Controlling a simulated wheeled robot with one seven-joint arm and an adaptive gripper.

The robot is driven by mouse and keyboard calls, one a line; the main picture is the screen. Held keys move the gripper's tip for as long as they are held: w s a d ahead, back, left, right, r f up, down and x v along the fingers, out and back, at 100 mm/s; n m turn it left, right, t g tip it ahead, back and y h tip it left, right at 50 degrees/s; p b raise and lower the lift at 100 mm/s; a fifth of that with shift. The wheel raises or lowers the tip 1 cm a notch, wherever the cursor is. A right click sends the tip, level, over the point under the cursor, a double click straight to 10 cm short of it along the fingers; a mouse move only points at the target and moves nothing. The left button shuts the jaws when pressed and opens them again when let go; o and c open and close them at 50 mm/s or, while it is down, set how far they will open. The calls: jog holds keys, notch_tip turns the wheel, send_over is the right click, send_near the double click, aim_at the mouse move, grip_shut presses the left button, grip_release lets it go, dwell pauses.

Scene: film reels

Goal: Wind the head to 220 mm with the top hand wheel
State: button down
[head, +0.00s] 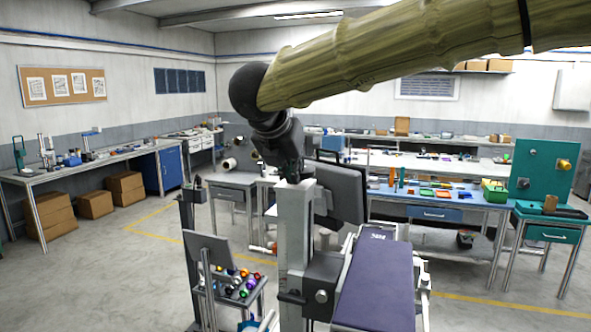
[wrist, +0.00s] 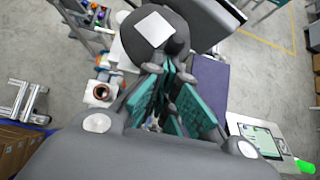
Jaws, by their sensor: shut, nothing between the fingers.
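The grey column (head: 294,235) stands upright in the middle of the head view, with the head carriage (head: 322,275) and its round side knob low on it. My gripper (head: 291,177) is at the column's top, pointing down, and covers what is there. I cannot make out the top hand wheel for certain in the head view. In the wrist view my gripper (wrist: 168,108) shows its teal finger pads close together, shut with nothing held. A dark rounded part with a white square face lies just beyond the fingers; I cannot tell what it is. No millimetre reading is legible.
A purple padded bed (head: 376,288) extends at the column's right. A dark monitor (head: 341,190) is close beside its top. A small cart (head: 235,285) with coloured balls stands to the left.

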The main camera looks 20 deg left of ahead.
jog(key=shift+a, duration=0.45)
jog(key=shift+w+a, duration=0.1)
jog(key=shift+w+a, duration=0.15)
jog(key=shift+a, duration=0.4)
jog(key=shift+w+a, duration=0.15)
dwell(0.4)
jog(key=shift+w+a, duration=0.25)
jog(key=shift+a, duration=0.2)
jog(key=shift+s, duration=0.15)
